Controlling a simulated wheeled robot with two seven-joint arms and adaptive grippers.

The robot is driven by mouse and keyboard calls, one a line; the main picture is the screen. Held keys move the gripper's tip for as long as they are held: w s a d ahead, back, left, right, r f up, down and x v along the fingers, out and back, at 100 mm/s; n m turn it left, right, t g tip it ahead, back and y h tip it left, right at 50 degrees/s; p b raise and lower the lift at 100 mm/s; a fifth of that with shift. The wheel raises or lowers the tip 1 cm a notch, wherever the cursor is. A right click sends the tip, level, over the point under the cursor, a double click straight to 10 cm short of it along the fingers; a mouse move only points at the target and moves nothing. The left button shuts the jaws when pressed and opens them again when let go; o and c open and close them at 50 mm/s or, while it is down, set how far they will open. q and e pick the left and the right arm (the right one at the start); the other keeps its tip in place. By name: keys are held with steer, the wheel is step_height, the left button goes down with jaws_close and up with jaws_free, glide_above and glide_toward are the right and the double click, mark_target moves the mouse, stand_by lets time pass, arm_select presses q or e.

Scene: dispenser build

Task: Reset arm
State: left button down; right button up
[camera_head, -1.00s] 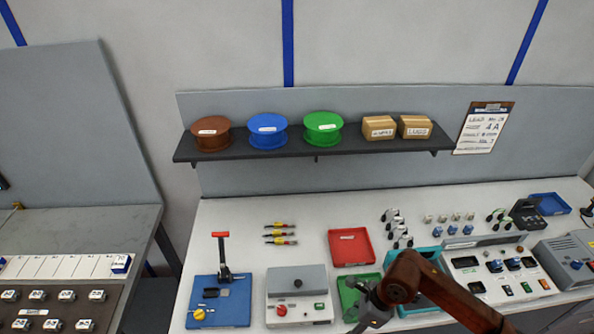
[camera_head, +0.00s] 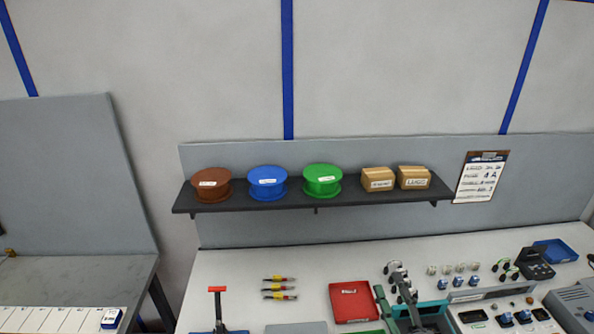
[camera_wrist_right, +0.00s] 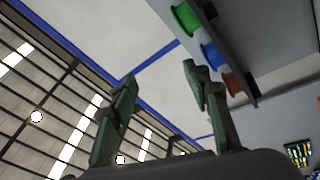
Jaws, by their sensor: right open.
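My left gripper is in neither view.
A dark shelf (camera_head: 318,205) carries brown (camera_head: 211,187), blue (camera_head: 268,184) and green (camera_head: 322,182) spools and two cardboard boxes. The red tray (camera_head: 353,303) and a red-handled lever (camera_head: 217,305) are on the white bench. The wrist view faces the ceiling windows, wall and shelf.

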steer(key=s+d+f+m+g+h, duration=0.45)
steer(key=d+f+m, duration=0.2)
steer(key=f, duration=0.55)
steer(key=s+d+f+m+g+h, duration=0.35)
steer(key=d+f+m+g, duration=0.35)
steer(key=f, duration=0.6)
steer(key=s+a+f+m+g+y, duration=0.1)
steer(key=s+f+g, duration=0.2)
steer(key=s+f, duration=0.5)
steer(key=s+a+f+m+g+y, duration=0.1)
steer(key=s+f+g+y, duration=0.15)
steer(key=s+f, duration=0.6)
step_height(320, 180, down, 27)
steer(key=s+g+b, duration=0.1)
steer(key=s+b, duration=0.2)
steer(key=b, duration=0.1)
steer(key=s+f+g+b, duration=0.1)
steer(key=s+f, duration=0.8)
steer(key=f, duration=0.3)
steer(key=s+f+n+b, duration=0.1)
steer(key=s+f+b, duration=0.1)
steer(key=s+f, duration=0.8)
step_height(320, 180, down, 3)
steer(key=shift+s+a+r+g, duration=0.2)
steer(key=shift+a+g, duration=0.2)
steer(key=shift+a, duration=0.05)
